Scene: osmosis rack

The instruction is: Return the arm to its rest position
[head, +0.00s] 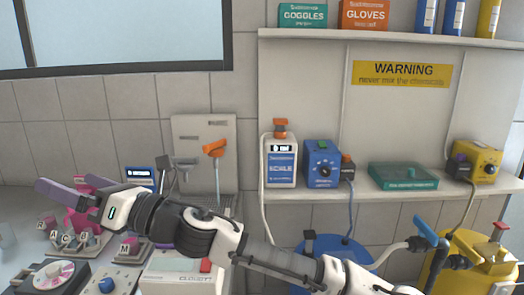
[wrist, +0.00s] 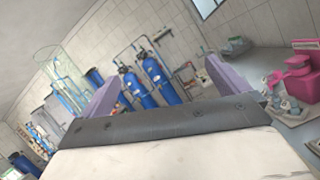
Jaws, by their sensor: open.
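My arm (head: 190,228) stretches across the head view from the lower right to the left, low over the counter. My gripper (head: 62,184) is at its left end, with two purple fingers spread apart and nothing between them. In the wrist view the fingers of my gripper (wrist: 163,68) also stand wide apart and empty. Beyond them the room shows tilted, with blue gas cylinders (wrist: 150,82) in the distance. In the head view the gripper overlaps a pink device (head: 80,222) on the counter; I cannot tell how far apart they are.
A wall shelf (head: 340,194) holds a white bottle (head: 281,165), a blue pump (head: 322,163), a green tray (head: 403,177) and a yellow pump (head: 478,160). Blue (head: 340,247) and yellow (head: 465,268) containers with hoses stand below. A white box (head: 180,275) and a scale (head: 52,278) sit near the arm.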

